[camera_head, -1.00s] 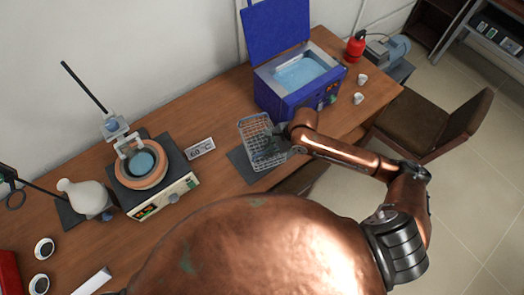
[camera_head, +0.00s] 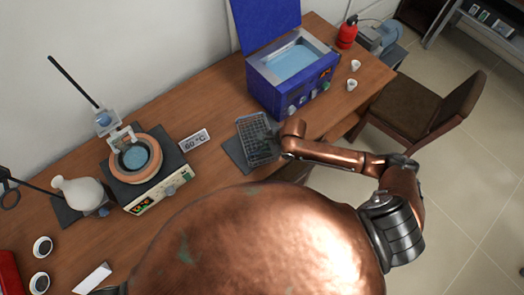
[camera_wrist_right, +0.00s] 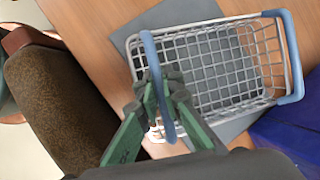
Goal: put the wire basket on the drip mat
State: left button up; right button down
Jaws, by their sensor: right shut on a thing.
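The wire basket (camera_head: 257,138) is a grey mesh basket over the dark grey drip mat (camera_head: 233,152), in front of the blue bath. In the right wrist view the basket (camera_wrist_right: 220,65) has blue handles at its two ends, and the mat (camera_wrist_right: 178,14) shows through and around the mesh. My right gripper (camera_wrist_right: 165,98) is shut on the near blue handle. In the head view the right gripper (camera_head: 279,143) is at the basket's right end, partly hidden by my wrist. I cannot tell whether the basket's bottom touches the mat. My left gripper is not in view.
The open blue water bath (camera_head: 292,75) stands behind the basket. A 60 °C sign (camera_head: 196,140) and a hotplate with a terracotta-coloured bowl (camera_head: 137,160) are to the left. Two white cups (camera_head: 352,84) stand to the right. A brown chair (camera_head: 415,105) is beside the table.

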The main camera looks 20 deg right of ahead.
jog(key=c, duration=2.1)
grip_release()
jog(key=p+v, duration=0.1)
jog(key=v, duration=1.1)
